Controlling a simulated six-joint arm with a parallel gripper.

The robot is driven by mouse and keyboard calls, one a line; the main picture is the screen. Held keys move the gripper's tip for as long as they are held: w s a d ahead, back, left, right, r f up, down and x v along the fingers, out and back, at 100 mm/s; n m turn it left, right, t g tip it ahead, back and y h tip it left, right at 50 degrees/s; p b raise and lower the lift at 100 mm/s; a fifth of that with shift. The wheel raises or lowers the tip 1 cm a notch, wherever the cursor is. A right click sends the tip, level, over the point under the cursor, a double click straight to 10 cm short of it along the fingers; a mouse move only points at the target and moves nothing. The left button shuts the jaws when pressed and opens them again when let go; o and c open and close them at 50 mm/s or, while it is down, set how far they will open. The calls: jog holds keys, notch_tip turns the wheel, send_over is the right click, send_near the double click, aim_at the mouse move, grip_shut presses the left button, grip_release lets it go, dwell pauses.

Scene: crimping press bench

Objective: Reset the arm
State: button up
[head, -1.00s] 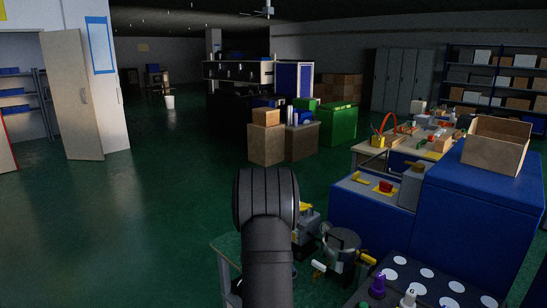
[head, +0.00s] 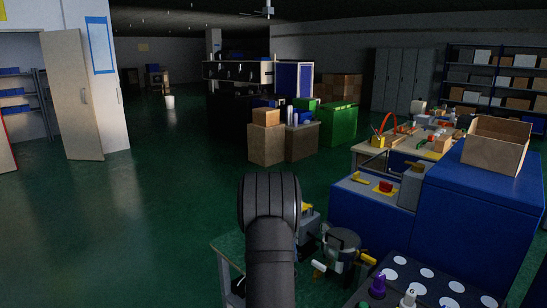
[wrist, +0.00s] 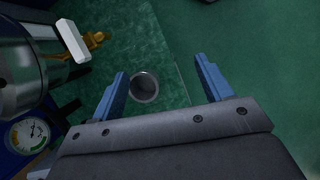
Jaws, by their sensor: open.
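My gripper (wrist: 165,87) shows in the wrist view with its two blue fingers spread wide and nothing between them. Below it in that view is a green surface (wrist: 168,50) with a round grey cup-like piece (wrist: 144,87), seen between the fingers but farther off. In the head view my black arm rises in the lower middle and hides part of the bench behind it; the gripper itself does not show there.
A metal cylinder (wrist: 18,62) with a white-handled brass valve (wrist: 75,42) and a dial gauge (wrist: 28,133) stands close to the left finger. In the head view, a blue cabinet (head: 470,215) with a cardboard box (head: 497,147) stands right. Open floor (head: 170,210) lies left.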

jog(key=shift+s+a+f+m+g+y, duration=0.15)
jog(key=shift+s+a+f+m+y, duration=0.5)
jog(key=shift+m, duration=0.85)
jog(key=shift+s+a+f+m+g+y, duration=0.1)
jog(key=shift+s+a+f+m+y, duration=0.25)
jog(key=shift+s+m, duration=0.8)
jog(key=shift+s+a+f+m+g+y, duration=0.15)
jog(key=shift+s+a+f+m+y, duration=0.35)
jog(key=shift+m, duration=1.35)
jog(key=shift+w+d+r, duration=0.1)
jog(key=shift+d, duration=0.05)
jog(key=w+d+r+n+t+h, duration=0.1)
jog(key=w+n, duration=0.4)
jog(key=n, duration=0.6)
jog(key=d+r+h, duration=0.1)
jog(key=d+h, duration=0.1)
jog(key=shift+d+r+h, duration=0.15)
jog(key=shift+h, duration=0.15)
jog(key=shift+w, duration=0.1)
